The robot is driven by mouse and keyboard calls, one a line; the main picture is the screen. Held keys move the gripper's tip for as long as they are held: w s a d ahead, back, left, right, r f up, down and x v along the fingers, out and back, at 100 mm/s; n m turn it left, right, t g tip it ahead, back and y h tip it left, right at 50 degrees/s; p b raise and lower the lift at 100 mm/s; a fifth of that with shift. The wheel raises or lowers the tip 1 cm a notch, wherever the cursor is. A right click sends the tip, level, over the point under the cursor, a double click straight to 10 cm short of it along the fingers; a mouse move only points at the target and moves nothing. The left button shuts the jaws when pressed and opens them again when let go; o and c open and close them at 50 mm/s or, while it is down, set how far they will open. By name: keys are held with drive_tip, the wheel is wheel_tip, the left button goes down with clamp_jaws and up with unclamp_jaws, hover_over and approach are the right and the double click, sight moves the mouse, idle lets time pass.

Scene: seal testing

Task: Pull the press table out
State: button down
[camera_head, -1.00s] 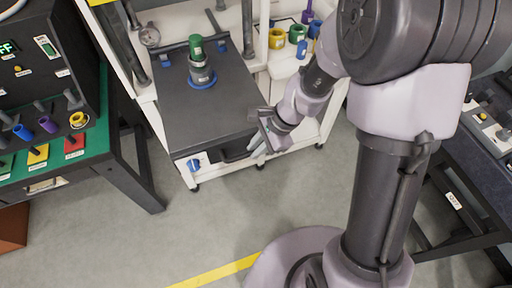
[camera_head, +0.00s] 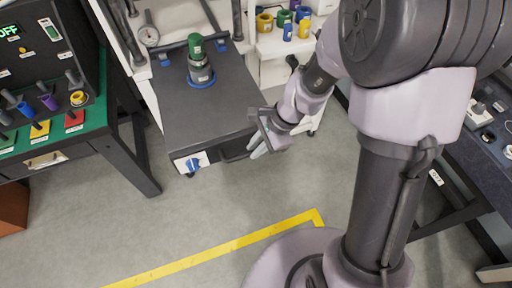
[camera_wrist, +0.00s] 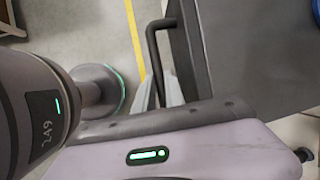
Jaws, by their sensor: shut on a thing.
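The press table (camera_head: 225,110) is a dark grey slab that sticks out from the press frame toward me. A grey cylinder with a green top (camera_head: 199,62) stands upright on a blue ring (camera_head: 201,82) on it. A black bar handle (camera_head: 236,156) runs along the table's front edge; it also shows in the wrist view (camera_wrist: 152,45). My gripper (camera_head: 259,148) is at the right end of this handle and shut on it. In the wrist view my fingers (camera_wrist: 166,90) are beside the lower part of the handle. The exact contact is partly hidden.
A blue knob (camera_head: 192,163) is on the table's front left. A white shelf (camera_head: 275,45) with coloured cups stands behind right. A green-topped bench (camera_head: 75,135) stands left, a dark bench (camera_head: 490,115) right. Open floor with a yellow line (camera_head: 235,244) lies in front.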

drive_tip(key=shift+s+f, duration=0.1)
drive_tip(key=shift+s, duration=0.05)
drive_tip(key=c, duration=1.4)
unclamp_jaws()
drive_tip(key=shift+s+d, duration=0.1)
drive_tip(key=shift+s, duration=0.05)
drive_tip(key=shift+r, duration=0.2)
drive_tip(key=w+p+v, duration=0.1)
drive_tip(key=p+v, duration=0.6)
drive_tip(key=v, duration=1)
drive_tip(key=shift+s, duration=0.45)
